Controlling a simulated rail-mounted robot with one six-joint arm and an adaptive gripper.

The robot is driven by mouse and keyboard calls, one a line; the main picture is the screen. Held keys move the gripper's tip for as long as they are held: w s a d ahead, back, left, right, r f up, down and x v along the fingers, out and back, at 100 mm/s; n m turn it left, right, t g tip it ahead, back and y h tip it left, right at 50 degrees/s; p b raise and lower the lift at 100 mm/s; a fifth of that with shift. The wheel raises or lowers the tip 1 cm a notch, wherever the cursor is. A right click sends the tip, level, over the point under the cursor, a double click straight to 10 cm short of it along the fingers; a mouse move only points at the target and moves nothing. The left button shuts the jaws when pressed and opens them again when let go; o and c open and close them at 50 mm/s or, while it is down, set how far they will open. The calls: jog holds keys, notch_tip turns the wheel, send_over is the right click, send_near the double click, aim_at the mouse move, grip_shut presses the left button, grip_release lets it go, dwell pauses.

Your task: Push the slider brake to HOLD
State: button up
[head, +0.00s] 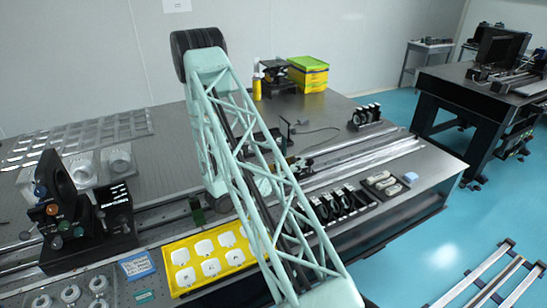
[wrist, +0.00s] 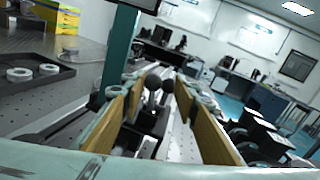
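In the wrist view, my gripper (wrist: 160,92) is open, its two tan-padded fingers spread apart. Between and beyond the fingers is a black mechanism (wrist: 150,125) with dark round-ended knobs (wrist: 153,83) standing up from it. It looks like the slider brake, but I see no HOLD marking and cannot read its setting. The knobs appear in line with the gap, and no finger clearly touches them. In the head view, my arm's green lattice link crosses the middle of the table and largely hides my gripper and this mechanism.
The optical table (head: 330,115) carries long metal rails (head: 365,155). A row of black mounts (head: 345,200) stands beside them. A yellow tray (head: 178,276) with white pieces lies at the front. A black stand with coloured knobs (head: 60,215) is at left. Yellow-green boxes (head: 308,75) stand behind.

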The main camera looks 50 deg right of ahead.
jog(key=p+v, duration=0.1)
jog(key=v, duration=1.1)
jog(key=s+a+r+m+g+y, duration=0.1)
jog(key=s+a+r+m, duration=0.3)
jog(key=r, duration=0.5)
jog(key=s+a+r+m+g+y, duration=0.2)
jog(key=s+a+r+m+y, duration=0.2)
jog(key=r, duration=0.5)
jog(key=shift+s+a+r+g+y, duration=0.3)
jog(key=shift+s+a+r, duration=0.1)
jog(key=shift+s+a, duration=0.55)
dwell(0.7)
jog(key=shift+w+a, duration=0.1)
dwell(0.7)
jog(key=s+a+r+m+t+y, duration=0.3)
jog(key=s+a+r+t+y, duration=0.1)
jog(key=a, duration=0.7)
jog(key=s+a+r+m+t+y, duration=0.3)
jog(key=s+a+r, duration=0.3)
jog(key=a, duration=0.6)
jog(key=s+a+r+m+t+y, duration=0.3)
jog(key=s+a+r+t+y, duration=0.1)
jog(key=a, duration=0.7)
notch_tip(320, 180, up, 3)
jog(key=shift+s+a+f+m+t+y, duration=0.1)
jog(key=shift+s+a+m+t+y, duration=0.35)
jog(key=shift+s, duration=0.5)
